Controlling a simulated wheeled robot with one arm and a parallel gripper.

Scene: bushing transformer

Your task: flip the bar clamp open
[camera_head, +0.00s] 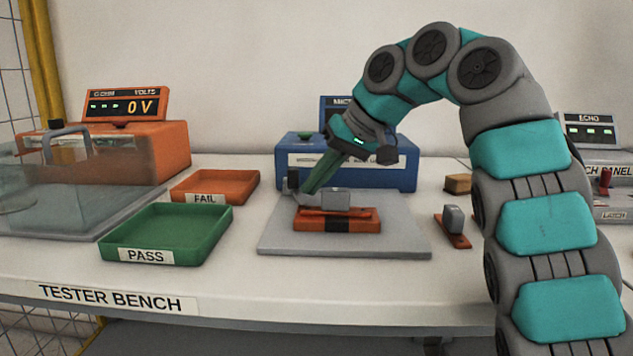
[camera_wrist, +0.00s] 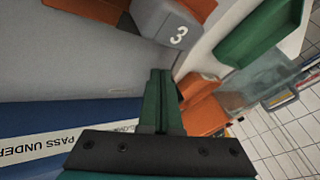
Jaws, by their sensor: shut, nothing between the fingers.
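The bar clamp (camera_head: 335,198), a grey block on a thin bar, lies across an orange-red fixture (camera_head: 357,224) with a dark middle. The fixture sits on a grey plate (camera_head: 410,245). In the wrist view the clamp's grey block (camera_wrist: 168,24) bears a "3", with orange-red parts beside it. A small dark upright part (camera_head: 292,180) stands at the clamp's left end. My gripper (camera_head: 309,190) reaches down from the upper right, its green fingers shut and empty, tips close beside that left end. In the wrist view the fingertips (camera_wrist: 160,72) point toward the block. I cannot tell whether they touch the clamp.
A blue instrument (camera_head: 290,178) stands behind the plate. A green PASS tray (camera_head: 175,222) and an orange FAIL tray (camera_head: 228,178) are to the left. A small grey-and-orange part (camera_head: 453,222) lies right of the plate. The bench front (camera_head: 300,290) is clear.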

